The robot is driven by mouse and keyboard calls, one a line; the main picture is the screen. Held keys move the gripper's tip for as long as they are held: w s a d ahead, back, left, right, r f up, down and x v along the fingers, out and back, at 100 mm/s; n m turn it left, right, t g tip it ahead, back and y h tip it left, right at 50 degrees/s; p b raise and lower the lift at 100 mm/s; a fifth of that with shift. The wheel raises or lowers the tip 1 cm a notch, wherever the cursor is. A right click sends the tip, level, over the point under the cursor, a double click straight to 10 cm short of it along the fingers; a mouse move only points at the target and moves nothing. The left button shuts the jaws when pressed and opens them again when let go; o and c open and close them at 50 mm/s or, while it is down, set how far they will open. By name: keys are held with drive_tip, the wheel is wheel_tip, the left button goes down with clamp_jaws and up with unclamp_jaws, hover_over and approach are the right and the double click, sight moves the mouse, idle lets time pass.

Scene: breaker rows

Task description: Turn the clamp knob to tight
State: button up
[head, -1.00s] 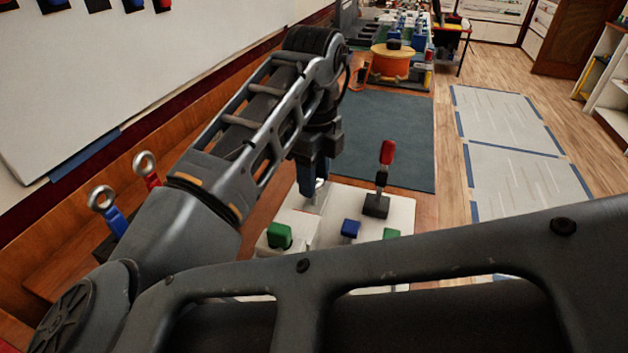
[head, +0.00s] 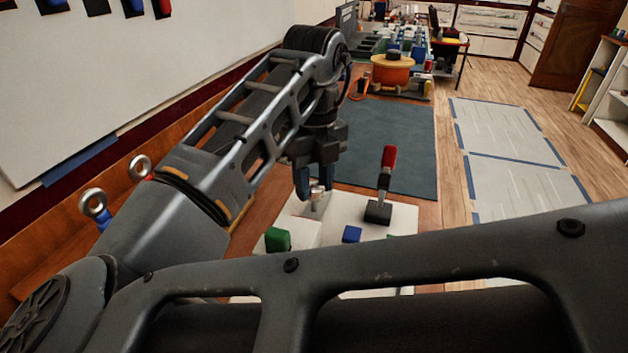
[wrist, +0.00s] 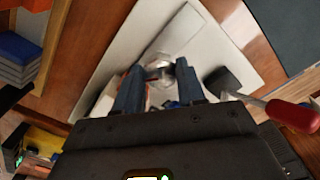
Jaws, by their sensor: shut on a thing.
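The clamp knob (head: 318,197) is a small pale metallic piece on the white panel (head: 345,207), partly hidden by my fingers. My gripper (head: 315,186) points down over the panel, with one blue-grey finger on each side of the knob, and is shut on it. In the wrist view the silvery knob (wrist: 160,66) shows between the fingertips of my gripper (wrist: 158,74). Its pointer or marking is too small to read, so I cannot tell how far it is turned.
A red-handled lever (head: 387,172) stands upright on the panel, right of my gripper; its red handle (wrist: 292,115) also shows in the wrist view. A green block (head: 278,239) and a blue block (head: 351,234) are nearer. An orange drum (head: 391,70) stands beyond the dark mat (head: 395,140).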

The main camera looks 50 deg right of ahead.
sight(314, 185)
drive_tip(key=o, duration=1.1)
drive_tip(key=shift+c, duration=0.2)
drive_tip(key=shift+r, duration=0.1)
wheel_tip(314, 185, up, 8)
drive_tip(key=shift+f, duration=0.15)
